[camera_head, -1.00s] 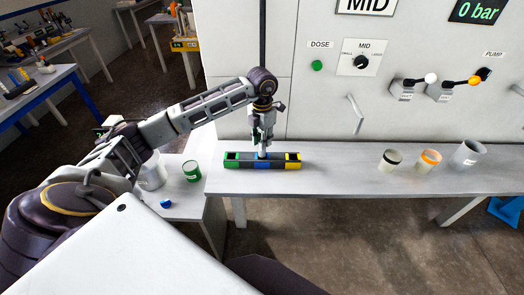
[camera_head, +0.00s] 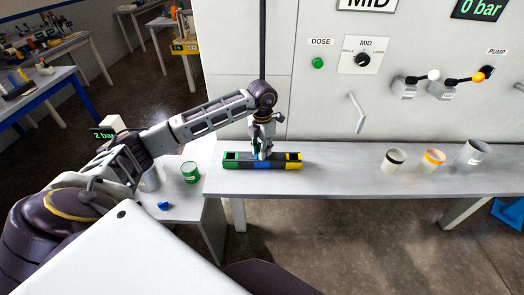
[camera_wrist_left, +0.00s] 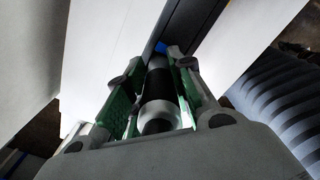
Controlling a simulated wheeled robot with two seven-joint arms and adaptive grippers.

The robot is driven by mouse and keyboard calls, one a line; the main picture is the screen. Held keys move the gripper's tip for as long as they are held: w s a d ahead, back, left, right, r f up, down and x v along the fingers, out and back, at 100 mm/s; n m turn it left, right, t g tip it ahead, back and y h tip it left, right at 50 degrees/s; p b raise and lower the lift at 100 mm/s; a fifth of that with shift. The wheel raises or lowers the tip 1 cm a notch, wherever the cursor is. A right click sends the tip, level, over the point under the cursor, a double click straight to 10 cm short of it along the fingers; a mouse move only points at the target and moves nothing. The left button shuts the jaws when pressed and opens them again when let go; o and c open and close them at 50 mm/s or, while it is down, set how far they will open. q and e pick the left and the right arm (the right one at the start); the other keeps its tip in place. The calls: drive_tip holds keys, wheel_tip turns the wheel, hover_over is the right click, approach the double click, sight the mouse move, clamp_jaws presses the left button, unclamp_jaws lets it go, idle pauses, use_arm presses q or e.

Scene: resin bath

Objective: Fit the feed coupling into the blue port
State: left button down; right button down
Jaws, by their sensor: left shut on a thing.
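The port block (camera_head: 232,161) lies on the bench with a green, a blue and a yellow section. Its middle section is the blue port (camera_head: 262,165). My left gripper (camera_head: 262,152) points down directly over the blue port, with its fingertips close to the block. In the left wrist view its green-padded fingers are shut on the feed coupling (camera_wrist_left: 158,88), a pale cylinder with dark bands. A bit of blue (camera_wrist_left: 161,47) shows beyond the coupling's tip. The fingers hide the port opening, so I cannot tell whether the tip is inside it. My right gripper is not in view.
Several cups (camera_head: 393,160) stand on the bench at the right. A green cup (camera_head: 190,172) and a small blue piece (camera_head: 163,205) are on the lower side table. The machine panel with handle (camera_head: 357,112) rises behind. The bench between block and cups is clear.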

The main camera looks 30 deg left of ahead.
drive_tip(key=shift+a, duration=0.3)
use_arm(q)
drive_tip(key=shift+f, duration=0.1)
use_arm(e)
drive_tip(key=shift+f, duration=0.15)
use_arm(q)
drive_tip(key=c, duration=1.2)
unclamp_jaws()
drive_tip(key=shift+c, duration=0.2)
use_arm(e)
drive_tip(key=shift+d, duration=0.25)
use_arm(q)
drive_tip(key=shift+r, duration=0.2)
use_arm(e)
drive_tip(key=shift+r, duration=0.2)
